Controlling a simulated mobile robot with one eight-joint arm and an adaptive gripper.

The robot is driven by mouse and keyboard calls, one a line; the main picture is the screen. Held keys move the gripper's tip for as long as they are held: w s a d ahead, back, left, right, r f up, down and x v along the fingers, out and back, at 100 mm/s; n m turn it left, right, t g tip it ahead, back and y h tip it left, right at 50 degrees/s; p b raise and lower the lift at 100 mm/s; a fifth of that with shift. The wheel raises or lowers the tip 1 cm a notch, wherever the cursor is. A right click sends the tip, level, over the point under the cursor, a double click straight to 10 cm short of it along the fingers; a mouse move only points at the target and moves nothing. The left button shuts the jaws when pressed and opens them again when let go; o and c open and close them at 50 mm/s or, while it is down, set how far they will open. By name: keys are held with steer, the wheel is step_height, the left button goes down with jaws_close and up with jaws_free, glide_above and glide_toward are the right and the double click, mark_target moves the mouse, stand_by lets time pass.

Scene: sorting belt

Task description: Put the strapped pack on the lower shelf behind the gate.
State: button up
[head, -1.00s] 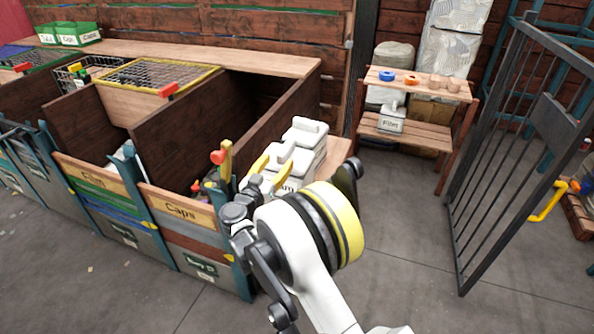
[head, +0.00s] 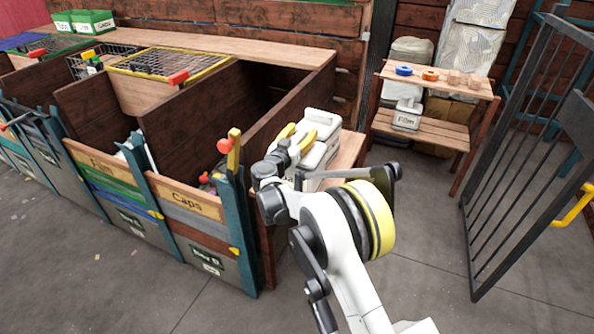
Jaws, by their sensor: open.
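White lidded packs (head: 322,120) with raised handles stand on a low wooden bench right of the bins; the nearer one is partly hidden by my gripper and arm. I cannot make out a strap on them. My gripper (head: 297,136), with yellow fingers, is open at the near left side of these packs, overlapping them in the picture; contact cannot be told. The lower shelf (head: 447,131) of a wooden rack at the back right holds a white pack labelled "Film" (head: 407,114) at its left end. The dark barred gate (head: 520,150) stands at the right, swung aside from the rack.
The rack's top shelf (head: 440,82) holds a blue ring, an orange ring and small cups. Wooden bins, one labelled "Caps" (head: 186,199), fill the left. A yellow handle (head: 573,207) sticks out from the gate. Floor between bench, rack and gate is clear.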

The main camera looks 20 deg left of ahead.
jaws_close()
steer(key=shift+r, duration=0.15)
